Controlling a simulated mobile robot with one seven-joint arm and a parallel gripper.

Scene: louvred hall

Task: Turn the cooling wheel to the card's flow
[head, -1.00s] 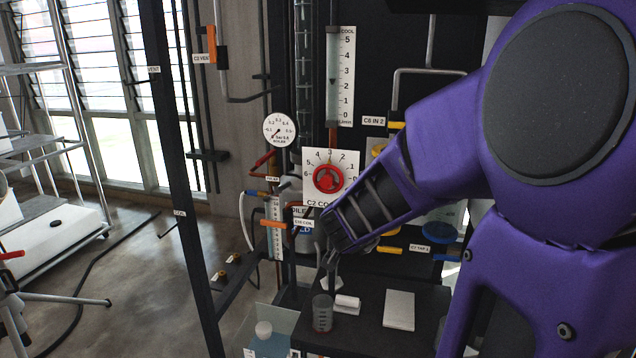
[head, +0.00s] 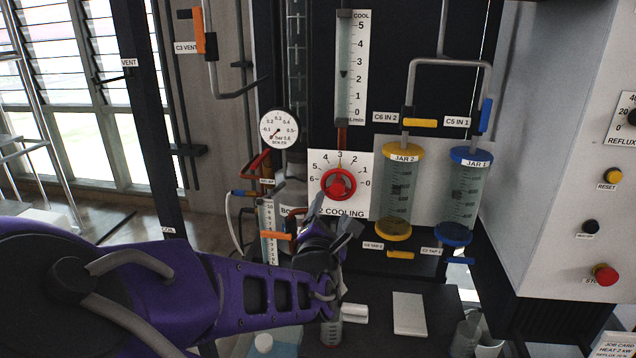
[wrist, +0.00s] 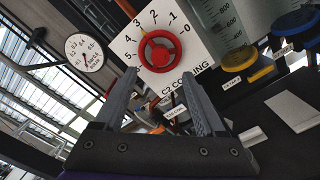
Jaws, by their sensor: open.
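The red cooling wheel (head: 338,184) sits on a white dial plate marked 0 to 6, labelled cooling. In the wrist view the wheel (wrist: 159,51) lies just beyond my fingertips. My gripper (head: 335,214) is open and empty, just below the wheel in the head view, fingers pointing toward it. In the wrist view my two fingers (wrist: 158,78) are spread, apart from the wheel.
A pressure gauge (head: 279,130) is left of the dial. Jar 2 (head: 397,190) and jar 1 (head: 464,195) stand to its right. A white block (head: 409,313) lies on the dark bench. A red button (head: 605,274) is on the right panel.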

